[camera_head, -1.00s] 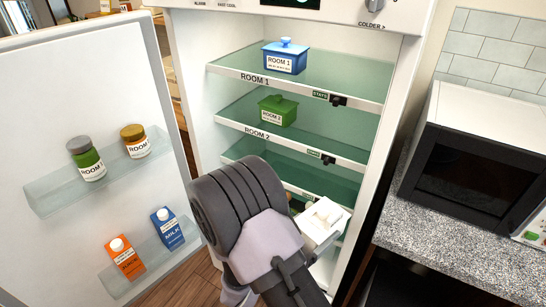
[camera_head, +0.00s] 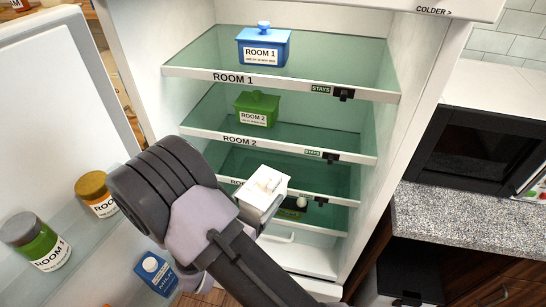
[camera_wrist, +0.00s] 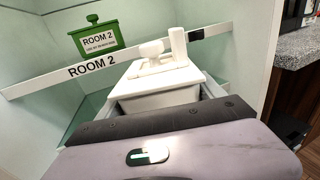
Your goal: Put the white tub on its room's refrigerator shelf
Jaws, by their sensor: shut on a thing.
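The white tub (camera_head: 268,186), lidded and with a knob on top, is held by my gripper (camera_head: 252,214) in front of the open refrigerator. In the wrist view the tub (camera_wrist: 160,92) sits roughly upright between my fingers (camera_wrist: 150,108); no room label shows on it. In the head view it overlaps the third shelf (camera_head: 330,197), whose label is mostly hidden, showing only "RO". I cannot tell if the tub touches that shelf. The Room 1 shelf (camera_head: 285,85) bears a blue tub (camera_head: 264,47). The Room 2 shelf (camera_head: 290,147) bears a green tub (camera_head: 257,109).
The open door (camera_head: 60,115) on the left carries jars (camera_head: 38,242) and a blue milk carton (camera_head: 155,272). A counter (camera_head: 460,215) with a black-fronted microwave (camera_head: 475,140) stands at right. A small dark object shows low in the refrigerator (camera_head: 294,211). The second shelf's right side is clear.

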